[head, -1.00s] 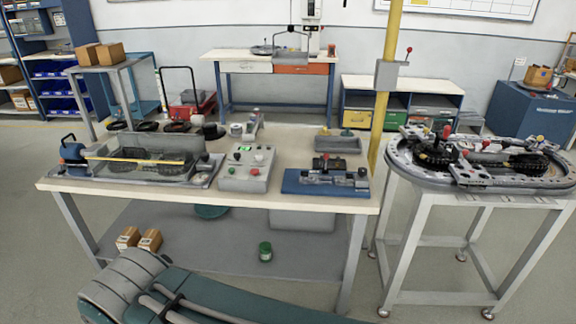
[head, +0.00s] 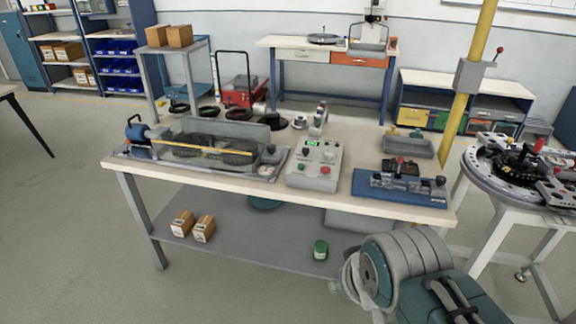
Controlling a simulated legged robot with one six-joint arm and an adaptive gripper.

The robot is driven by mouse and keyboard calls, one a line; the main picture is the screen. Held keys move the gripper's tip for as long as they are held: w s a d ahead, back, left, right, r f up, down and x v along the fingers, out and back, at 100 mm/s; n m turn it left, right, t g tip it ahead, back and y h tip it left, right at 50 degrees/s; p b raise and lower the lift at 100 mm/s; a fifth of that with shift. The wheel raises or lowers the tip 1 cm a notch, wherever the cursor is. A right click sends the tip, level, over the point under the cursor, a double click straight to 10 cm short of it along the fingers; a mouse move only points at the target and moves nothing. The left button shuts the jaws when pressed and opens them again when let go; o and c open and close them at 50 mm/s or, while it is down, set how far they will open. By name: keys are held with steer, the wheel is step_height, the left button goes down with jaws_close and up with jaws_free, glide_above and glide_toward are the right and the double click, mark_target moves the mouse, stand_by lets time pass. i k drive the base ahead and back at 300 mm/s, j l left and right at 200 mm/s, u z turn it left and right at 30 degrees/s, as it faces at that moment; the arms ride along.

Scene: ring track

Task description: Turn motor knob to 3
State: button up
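A grey control box (head: 315,165) stands on the middle of the workbench (head: 180,183), near its front edge. It has a small lit green display, black knobs and red and green buttons on its top. Which knob is the motor knob, and where it points, is too small to tell. Part of my own arm shows at the bottom right, in front of the bench and apart from the box. My gripper is not in view.
A belt unit with a clear cover (head: 205,140) is left of the box, and a blue fixture (head: 400,185) is right of it. The ring track (head: 520,170) stands on a white stand at the right. A yellow post (head: 481,45) rises behind the bench. Floor at left is clear.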

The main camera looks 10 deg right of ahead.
mark_target(329, 154)
steer(key=z, duration=0.3)
steer(key=i+l, duration=0.2)
steer(key=i, duration=0.3)
steer(key=i+l, duration=0.15)
steer(key=i, duration=0.35)
steer(key=u, duration=0.05)
